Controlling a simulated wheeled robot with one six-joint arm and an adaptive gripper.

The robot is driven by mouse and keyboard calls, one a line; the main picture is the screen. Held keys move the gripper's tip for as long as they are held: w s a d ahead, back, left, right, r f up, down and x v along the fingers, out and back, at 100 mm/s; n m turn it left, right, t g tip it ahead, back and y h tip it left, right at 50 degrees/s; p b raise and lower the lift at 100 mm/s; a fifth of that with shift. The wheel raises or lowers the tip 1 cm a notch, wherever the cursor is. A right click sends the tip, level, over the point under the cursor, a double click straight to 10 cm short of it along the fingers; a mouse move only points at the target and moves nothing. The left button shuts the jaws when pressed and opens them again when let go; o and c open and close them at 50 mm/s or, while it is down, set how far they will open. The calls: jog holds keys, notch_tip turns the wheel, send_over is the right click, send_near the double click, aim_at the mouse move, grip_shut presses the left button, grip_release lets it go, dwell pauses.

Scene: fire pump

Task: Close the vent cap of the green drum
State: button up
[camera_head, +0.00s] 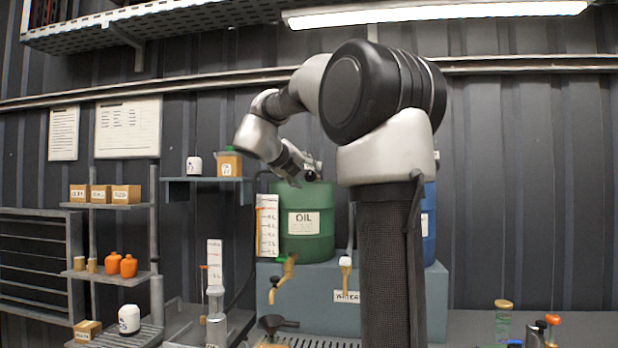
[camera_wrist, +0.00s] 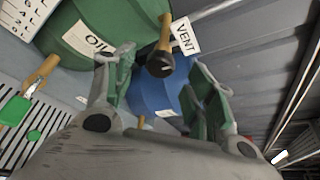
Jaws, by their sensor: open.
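The green drum (camera_head: 306,243) with an OIL label stands on a grey-blue stand, and it also fills the upper left of the wrist view (camera_wrist: 70,22). A black vent cap (camera_wrist: 160,64) sits at the end of a tan neck by the drum, beside a white VENT label (camera_wrist: 185,36). In the head view a small dark knob (camera_head: 311,175) shows at the drum's top, partly behind my gripper. My gripper (camera_wrist: 163,66) is open, with the cap between its fingers in the wrist picture. I see no clear contact. I cannot tell how far the cap is turned.
A blue drum (camera_head: 429,225) stands right of the green one, partly hidden by my arm. A level gauge (camera_head: 267,226) stands at the green drum's left side. A tap (camera_head: 282,276) is below in front. Shelves with small containers are at left.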

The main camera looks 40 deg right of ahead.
jog(key=v, duration=0.7)
dwell(0.3)
jog(key=w+a+r+n+t+y, duration=0.2)
jog(key=w+a+n+t+y, duration=0.3)
jog(key=w+n+t, duration=0.65)
jog(key=s+a+f+n+g+y, duration=0.4)
jog(key=s+a+f+n+y, duration=0.3)
jog(key=a+f+n+y, duration=0.8)
jog(key=s+d+f+n+g+h, duration=0.2)
jog(key=s+f+n+g+h, duration=0.35)
jog(key=s+f+n, duration=0.8)
jog(key=s+d+f+g, duration=0.2)
jog(key=s+d, duration=0.1)
jog(key=s, duration=0.5)
jog(key=s+d+f+g+h, duration=0.1)
jog(key=s+d+f+g, duration=0.1)
jog(key=s, duration=0.7)
jog(key=shift+s+d+f, duration=0.35)
jog(key=shift+d+f, duration=0.1)
